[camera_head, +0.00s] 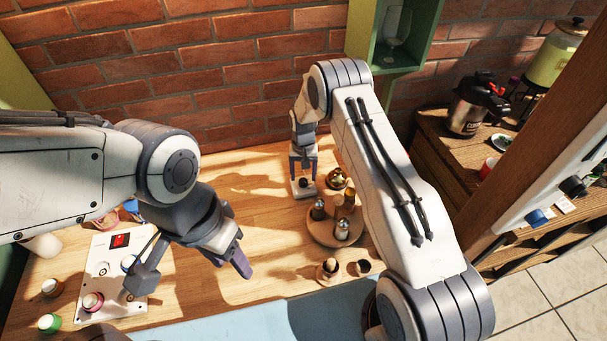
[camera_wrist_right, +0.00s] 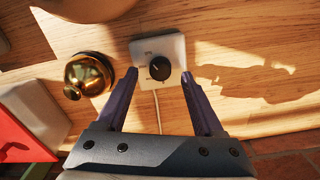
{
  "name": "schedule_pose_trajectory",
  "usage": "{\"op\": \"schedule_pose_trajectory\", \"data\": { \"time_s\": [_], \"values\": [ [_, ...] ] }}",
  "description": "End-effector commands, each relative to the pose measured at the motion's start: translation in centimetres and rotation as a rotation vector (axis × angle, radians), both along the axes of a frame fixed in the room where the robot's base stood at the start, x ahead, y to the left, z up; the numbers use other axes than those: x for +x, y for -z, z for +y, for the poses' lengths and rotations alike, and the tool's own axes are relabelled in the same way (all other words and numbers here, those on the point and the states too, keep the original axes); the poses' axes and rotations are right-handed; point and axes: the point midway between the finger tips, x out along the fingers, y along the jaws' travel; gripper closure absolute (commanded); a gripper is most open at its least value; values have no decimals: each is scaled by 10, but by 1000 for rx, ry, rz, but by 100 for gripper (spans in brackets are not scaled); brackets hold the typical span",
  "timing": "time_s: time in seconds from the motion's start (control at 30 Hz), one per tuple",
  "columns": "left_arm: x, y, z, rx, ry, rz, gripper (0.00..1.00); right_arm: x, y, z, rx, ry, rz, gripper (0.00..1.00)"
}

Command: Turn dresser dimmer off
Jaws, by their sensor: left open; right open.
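The dimmer is a small white box with a round black knob and a pale cord. In the right wrist view the dimmer (camera_wrist_right: 160,68) lies on the wooden top between and just beyond the fingertips of my right gripper (camera_wrist_right: 160,75), which is open and empty. In the head view the dimmer (camera_head: 301,187) is partly covered by my right gripper (camera_head: 303,172), which points down over it. I cannot tell whether the fingers touch it. My left gripper (camera_head: 236,262) is open and empty above the left part of the table. The knob's setting is too small to read.
A brass bell (camera_wrist_right: 88,74) stands close beside the dimmer. A round wooden tray (camera_head: 322,234) with shakers is nearer the front. A white panel (camera_head: 103,250) with a red switch lies at left, near small jars. The table's middle is clear. A brick wall (camera_head: 200,70) stands behind.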

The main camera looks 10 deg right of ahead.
Motion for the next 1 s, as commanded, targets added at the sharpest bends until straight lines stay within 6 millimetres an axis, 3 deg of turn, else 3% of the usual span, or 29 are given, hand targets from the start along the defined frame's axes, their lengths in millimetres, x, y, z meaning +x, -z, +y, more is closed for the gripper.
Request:
{"op": "schedule_pose_trajectory", "data": {
  "time_s": [0.2,0.5,0.57,0.7,1.0],
  "values": [
    [0,-8,0,0,1,0,50,0,17,0,0,-1,-1,31],
    [0,-7,0,0,1,0,50,1,20,0,0,-1,-2,31],
    [0,-7,0,0,1,0,50,1,20,0,0,-1,-2,50],
    [0,-7,0,0,1,0,50,0,20,0,1,-1,-1,100],
    [0,-3,0,0,1,0,50,1,21,0,0,-24,-2,100]
  ]
}}
